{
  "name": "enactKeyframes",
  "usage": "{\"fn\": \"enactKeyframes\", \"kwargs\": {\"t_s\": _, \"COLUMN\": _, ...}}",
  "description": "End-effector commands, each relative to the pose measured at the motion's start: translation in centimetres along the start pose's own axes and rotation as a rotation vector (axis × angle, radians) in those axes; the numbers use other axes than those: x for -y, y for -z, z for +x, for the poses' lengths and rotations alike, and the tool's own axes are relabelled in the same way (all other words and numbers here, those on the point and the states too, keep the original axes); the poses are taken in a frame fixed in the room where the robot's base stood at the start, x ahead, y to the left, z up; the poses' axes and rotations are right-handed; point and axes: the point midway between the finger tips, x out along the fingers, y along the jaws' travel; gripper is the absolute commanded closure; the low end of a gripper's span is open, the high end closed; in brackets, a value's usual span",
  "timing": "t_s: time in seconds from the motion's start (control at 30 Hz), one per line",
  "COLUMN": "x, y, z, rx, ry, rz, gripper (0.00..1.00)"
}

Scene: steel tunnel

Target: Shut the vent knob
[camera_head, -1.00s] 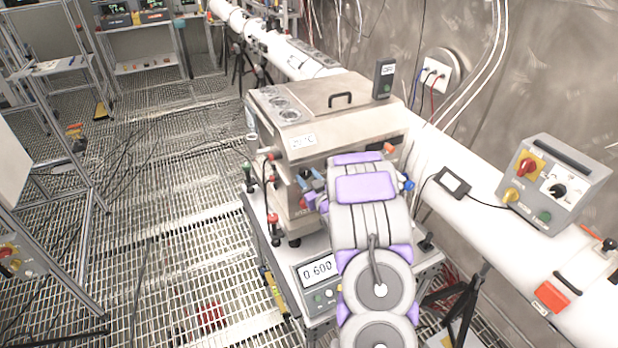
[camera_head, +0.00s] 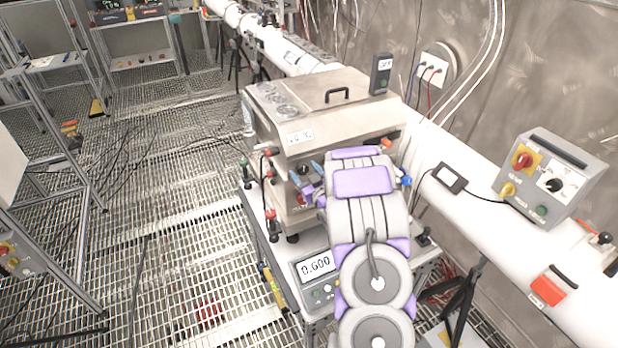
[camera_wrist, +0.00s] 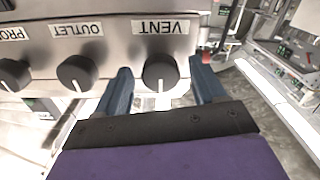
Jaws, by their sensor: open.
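The vent knob (camera_wrist: 160,73) is a black round knob with a white pointer line, under the VENT label (camera_wrist: 160,27) on a steel panel. Its pointer lies along the picture's vertical, towards the gripper. My gripper (camera_wrist: 160,88) is open, with one blue finger on each side of the knob. I cannot tell whether either finger touches it. In the head view my gripper (camera_head: 308,181) is at the front of the steel box (camera_head: 310,108), partly hidden by my arm, and the vent knob cannot be made out there.
The outlet knob (camera_wrist: 77,73) is just left of my left finger, with another black knob (camera_wrist: 14,74) beyond it. A digital display (camera_head: 316,266) reading 0.600 sits below the box.

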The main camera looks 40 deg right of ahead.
Motion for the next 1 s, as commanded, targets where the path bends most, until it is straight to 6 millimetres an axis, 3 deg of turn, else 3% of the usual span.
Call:
{"fn": "enactKeyframes", "kwargs": {"t_s": 0.17, "x": 0.0, "y": -0.1, "z": -1.4, "rx": 0.002, "ry": 0.0, "rz": 0.0, "gripper": 0.31}}
{"fn": "enactKeyframes", "kwargs": {"t_s": 0.6, "x": -0.1, "y": -0.2, "z": -8.5, "rx": 0.003, "ry": -0.002, "rz": 0.0, "gripper": 0.31}}
{"fn": "enactKeyframes", "kwargs": {"t_s": 1.0, "x": -0.3, "y": 0.1, "z": -12.5, "rx": 0.008, "ry": -0.002, "rz": 0.007, "gripper": 0.31}}
